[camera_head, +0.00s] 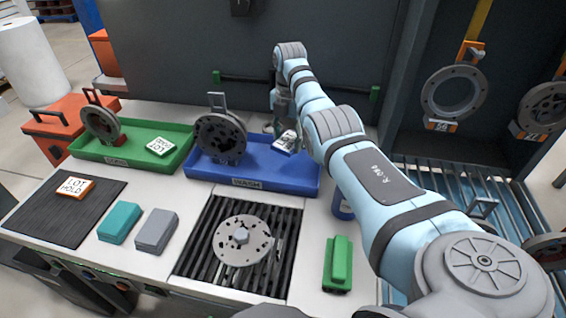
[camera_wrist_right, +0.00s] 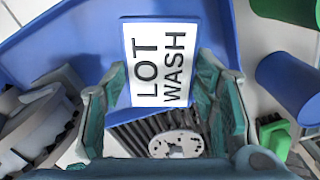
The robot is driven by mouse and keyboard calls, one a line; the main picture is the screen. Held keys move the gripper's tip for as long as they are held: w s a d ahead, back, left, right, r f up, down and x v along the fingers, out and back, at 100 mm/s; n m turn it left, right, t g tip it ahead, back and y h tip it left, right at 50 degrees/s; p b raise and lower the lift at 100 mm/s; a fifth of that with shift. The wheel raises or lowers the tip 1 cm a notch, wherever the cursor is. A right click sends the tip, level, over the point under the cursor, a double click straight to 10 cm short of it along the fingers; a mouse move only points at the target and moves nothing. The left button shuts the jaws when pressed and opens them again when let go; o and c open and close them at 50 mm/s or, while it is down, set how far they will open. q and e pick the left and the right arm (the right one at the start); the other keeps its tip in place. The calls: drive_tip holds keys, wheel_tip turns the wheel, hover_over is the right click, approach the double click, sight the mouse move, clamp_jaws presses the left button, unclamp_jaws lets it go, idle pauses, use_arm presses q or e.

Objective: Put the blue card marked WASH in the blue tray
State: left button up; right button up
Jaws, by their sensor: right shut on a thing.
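The blue-edged card (camera_head: 288,141), with a white face, is at the right part of the blue tray (camera_head: 300,186) in the head view. In the right wrist view the card (camera_wrist_right: 160,62) reads LOT WASH, with the blue tray (camera_wrist_right: 62,42) behind it. My right gripper (camera_head: 283,127) is shut on the card, with its fingers at the card's two sides. I cannot tell whether the card touches the tray floor. A dark disc with a handle (camera_head: 220,135) stands in the tray's left part. My left gripper is not in view.
The green tray (camera_head: 117,160) at left holds another disc and a white card (camera_head: 160,146). An orange HOLD card (camera_head: 75,187) lies on a black mat. A metal disc (camera_head: 242,240) rests on the grate. A blue cylinder (camera_head: 342,207) stands beside the blue tray's right end.

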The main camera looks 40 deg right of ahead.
sight(289, 169)
drive_tip(key=f, duration=0.3)
drive_tip(key=f+b, duration=0.1)
drive_tip(key=f, duration=0.1)
drive_tip(key=shift+s, duration=0.3)
wheel_tip(289, 169, down, 3)
drive_tip(key=shift+w+a+f+b, duration=0.1)
drive_tip(key=shift+f+b, duration=0.05)
drive_tip(key=shift+b, duration=0.5)
drive_tip(key=shift+f, duration=0.2)
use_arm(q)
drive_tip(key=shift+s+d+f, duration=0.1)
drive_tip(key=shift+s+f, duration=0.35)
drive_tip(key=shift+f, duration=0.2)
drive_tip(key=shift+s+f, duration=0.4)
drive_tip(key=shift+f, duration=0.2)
use_arm(e)
drive_tip(key=shift+r, duration=0.1)
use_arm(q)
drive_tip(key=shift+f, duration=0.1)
use_arm(e)
drive_tip(key=o, duration=0.9)
drive_tip(key=shift+o, duration=0.2)
